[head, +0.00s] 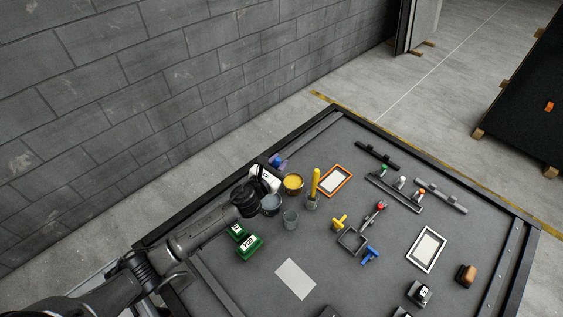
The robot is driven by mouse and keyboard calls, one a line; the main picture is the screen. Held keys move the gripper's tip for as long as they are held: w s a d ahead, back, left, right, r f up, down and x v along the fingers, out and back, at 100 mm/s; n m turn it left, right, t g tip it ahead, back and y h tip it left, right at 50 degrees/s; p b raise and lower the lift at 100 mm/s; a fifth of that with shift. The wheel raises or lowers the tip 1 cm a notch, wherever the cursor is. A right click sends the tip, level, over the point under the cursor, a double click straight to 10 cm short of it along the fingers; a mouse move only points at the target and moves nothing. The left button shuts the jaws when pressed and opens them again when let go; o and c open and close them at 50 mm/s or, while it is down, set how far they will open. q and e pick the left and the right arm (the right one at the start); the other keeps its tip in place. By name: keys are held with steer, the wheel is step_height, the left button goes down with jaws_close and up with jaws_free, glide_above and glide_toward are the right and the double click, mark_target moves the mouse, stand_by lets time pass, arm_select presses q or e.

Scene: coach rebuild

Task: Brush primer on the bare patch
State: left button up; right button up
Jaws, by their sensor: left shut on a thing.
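The pale grey rectangle (296,279) lying flat on the table's near part looks like the bare patch. My left gripper (262,183) is at the table's left edge, above and beside the pots. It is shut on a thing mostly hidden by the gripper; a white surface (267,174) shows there. A pot with grey contents (271,203) is just below the gripper, and a pot with yellow contents (293,184) is to its right. A yellow handle (315,182) stands upright in a grey cup (311,203). My right gripper is not in view.
An empty-looking grey cup (290,219) stands before the pots. Green labelled blocks (249,246) lie left of the patch. An orange frame (335,181), a white frame (427,249) and a tool rack (394,193) lie farther right.

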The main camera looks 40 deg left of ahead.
arm_select(q)
steer(key=shift+s+a+f+m+h, duration=0.1)
steer(key=shift+s+f+m+h, duration=0.15)
steer(key=shift+f+m+h, duration=0.2)
steer(key=shift+s+d+r+m+h, duration=0.15)
steer(key=shift+d+m+h, duration=0.25)
steer(key=shift+h, duration=0.25)
steer(key=f+b, duration=0.1)
steer(key=b, duration=0.1)
steer(key=d+f+m+h+b, duration=0.1)
steer(key=f+b, duration=0.1)
steer(key=d+f+m+b, duration=0.1)
steer(key=f, duration=0.1)
steer(key=shift+w+f+h+b, duration=0.2)
steer(key=shift+f+h+b, duration=0.1)
steer(key=shift+b, duration=0.1)
steer(key=shift+a, duration=0.1)
steer(key=shift+f+b, duration=0.45)
steer(key=shift+f, duration=0.05)
steer(key=shift+f, duration=0.1)
stand_by(1.2)
